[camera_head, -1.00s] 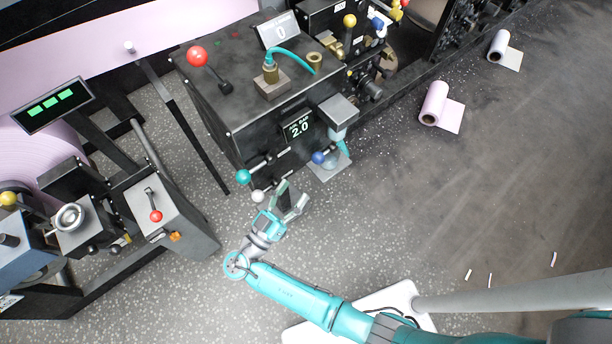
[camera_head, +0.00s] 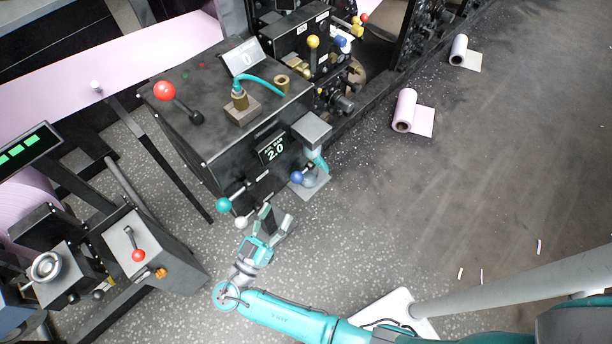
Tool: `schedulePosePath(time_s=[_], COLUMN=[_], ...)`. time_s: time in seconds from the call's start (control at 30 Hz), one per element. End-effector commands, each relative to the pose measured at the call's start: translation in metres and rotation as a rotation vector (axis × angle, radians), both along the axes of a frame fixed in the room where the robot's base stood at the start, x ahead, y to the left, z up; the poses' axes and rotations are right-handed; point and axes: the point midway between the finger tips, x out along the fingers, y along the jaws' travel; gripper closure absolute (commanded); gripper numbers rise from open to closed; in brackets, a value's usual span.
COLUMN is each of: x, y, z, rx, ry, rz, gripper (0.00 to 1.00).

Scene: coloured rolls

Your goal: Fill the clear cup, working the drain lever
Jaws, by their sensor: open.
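My gripper (camera_head: 277,217) is open and empty, in front of the black machine box (camera_head: 215,160). Low on the box's front face are a teal-knobbed lever (camera_head: 223,205), a white-knobbed lever (camera_head: 241,222) and a blue-knobbed lever (camera_head: 297,178). I cannot tell from labels which is the drain lever. The gripper is just right of the white knob and below the blue one, seemingly apart from both. A bluish see-through vessel, perhaps the clear cup (camera_head: 313,181), is under a grey block (camera_head: 311,128), partly hidden by the blue lever. Its fill level is unclear.
A second console (camera_head: 150,250) with a red lever stands at left. Pink (camera_head: 405,110) and white (camera_head: 459,49) rolls lie on the floor at right.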

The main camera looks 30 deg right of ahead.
Motion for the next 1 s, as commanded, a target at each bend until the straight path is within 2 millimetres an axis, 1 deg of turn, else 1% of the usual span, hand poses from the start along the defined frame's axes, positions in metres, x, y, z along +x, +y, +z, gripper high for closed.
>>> schedulePosePath(time_s=[0.13,0.27,0.6,1.0], x=[0.001,0.002,0.004,0.006], y=[0.0,-0.001,-0.001,-0.001], z=[0.002,0.005,0.015,0.025], rx=[-0.048,-0.138,-0.412,-0.77], ry=[0.103,0.298,0.892,1.591], rz=[-0.039,-0.104,-0.257,-0.349], gripper=[0.39,0.39,0.39,0.39])
